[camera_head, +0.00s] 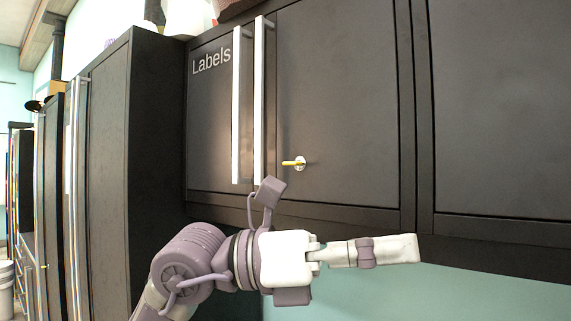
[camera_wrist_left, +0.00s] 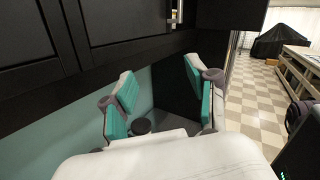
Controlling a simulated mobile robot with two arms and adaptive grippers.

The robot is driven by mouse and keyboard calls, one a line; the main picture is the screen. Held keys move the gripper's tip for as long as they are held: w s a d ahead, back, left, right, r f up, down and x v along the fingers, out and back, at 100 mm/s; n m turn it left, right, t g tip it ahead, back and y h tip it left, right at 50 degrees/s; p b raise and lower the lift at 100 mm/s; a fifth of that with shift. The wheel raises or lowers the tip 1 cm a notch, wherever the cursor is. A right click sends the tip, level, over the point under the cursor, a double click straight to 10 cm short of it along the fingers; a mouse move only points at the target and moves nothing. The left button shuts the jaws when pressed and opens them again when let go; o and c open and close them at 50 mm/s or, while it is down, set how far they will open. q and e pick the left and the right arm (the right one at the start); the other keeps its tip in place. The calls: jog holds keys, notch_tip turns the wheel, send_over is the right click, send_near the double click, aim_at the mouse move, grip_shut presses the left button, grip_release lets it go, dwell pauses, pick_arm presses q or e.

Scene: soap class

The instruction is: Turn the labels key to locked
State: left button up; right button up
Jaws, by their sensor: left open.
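The Labels key (camera_head: 293,163) is small and yellow and sits in a round silver lock on a dark cabinet door, right of the long white handles. It lies about horizontal, pointing left. The word "Labels" (camera_head: 211,62) is on the door to the left. My right gripper is out of view.
Two long white vertical handles (camera_head: 248,100) stand out from the cabinet doors close left of the key. The cabinet's bottom edge (camera_head: 480,232) overhangs a teal wall. A tall dark cabinet (camera_head: 150,150) juts forward at the left. Checkered floor (camera_wrist_left: 255,100) is open behind.

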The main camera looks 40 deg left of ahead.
pick_arm(q)
jog(key=w+a+r+n+t+y, duration=0.1)
jog(key=a+r+n+t+y, duration=0.25)
jog(key=a+t+y, duration=0.45)
jog(key=n+t+y, duration=0.1)
jog(key=n+y, duration=0.4)
jog(key=y, duration=0.3)
send_near(288, 164)
jog(key=w+p, duration=0.1)
jog(key=w, duration=0.1)
jog(key=w+p, duration=0.1)
jog(key=w, duration=0.2)
jog(key=w+p, duration=0.2)
jog(key=w, duration=0.1)
jog(key=shift+d, duration=0.3)
jog(key=shift+w, duration=0.55)
grip_shut()
